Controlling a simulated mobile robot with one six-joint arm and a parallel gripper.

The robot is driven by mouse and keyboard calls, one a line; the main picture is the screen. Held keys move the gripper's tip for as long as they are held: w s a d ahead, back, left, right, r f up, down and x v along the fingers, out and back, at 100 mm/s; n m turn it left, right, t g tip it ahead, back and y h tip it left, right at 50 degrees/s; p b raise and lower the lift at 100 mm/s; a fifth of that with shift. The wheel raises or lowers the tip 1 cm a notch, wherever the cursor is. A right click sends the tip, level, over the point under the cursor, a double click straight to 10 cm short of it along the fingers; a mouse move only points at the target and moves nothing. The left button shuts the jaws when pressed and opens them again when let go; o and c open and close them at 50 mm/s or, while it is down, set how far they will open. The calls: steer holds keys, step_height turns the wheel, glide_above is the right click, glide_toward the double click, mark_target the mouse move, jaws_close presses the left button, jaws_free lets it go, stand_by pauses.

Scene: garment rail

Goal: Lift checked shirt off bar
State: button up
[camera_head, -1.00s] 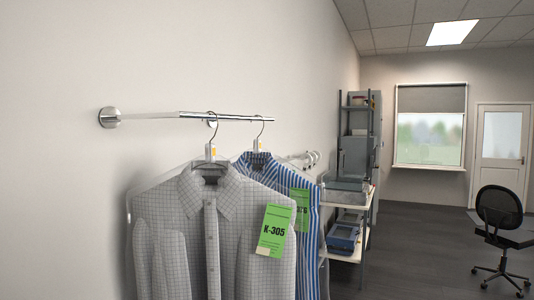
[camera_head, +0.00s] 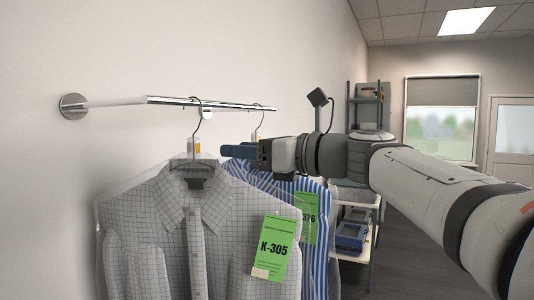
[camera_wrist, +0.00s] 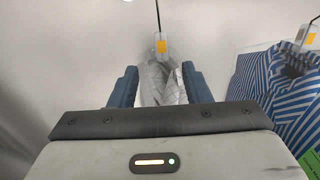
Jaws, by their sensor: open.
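The grey checked shirt (camera_head: 180,225) hangs on its hanger (camera_head: 195,140) from the bar (camera_head: 215,104), with a green tag (camera_head: 272,248) reading K-305 on its front. My gripper (camera_head: 226,151) reaches in from the right at the height of the hanger's neck, and its fingers look just right of that neck. In the wrist view my gripper (camera_wrist: 157,88) is open, with its two blue fingers apart. The hanger neck with an orange mark (camera_wrist: 160,45) and the checked shirt's collar (camera_wrist: 162,82) show between and beyond the fingers. The fingers do not visibly touch them.
A blue striped shirt (camera_head: 316,195) hangs close behind, to the right; it shows at the right of the wrist view (camera_wrist: 275,80). The wall (camera_head: 100,50) runs along the left. Shelves with boxes (camera_head: 352,232) stand further back.

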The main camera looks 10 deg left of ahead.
mark_target(199, 146)
steer(key=shift+p+x, duration=1.2)
steer(key=shift+x, duration=5.05)
steer(key=shift+w+d, duration=0.1)
steer(key=shift+w, duration=0.1)
jaws_close()
steer(key=shift+r, duration=0.1)
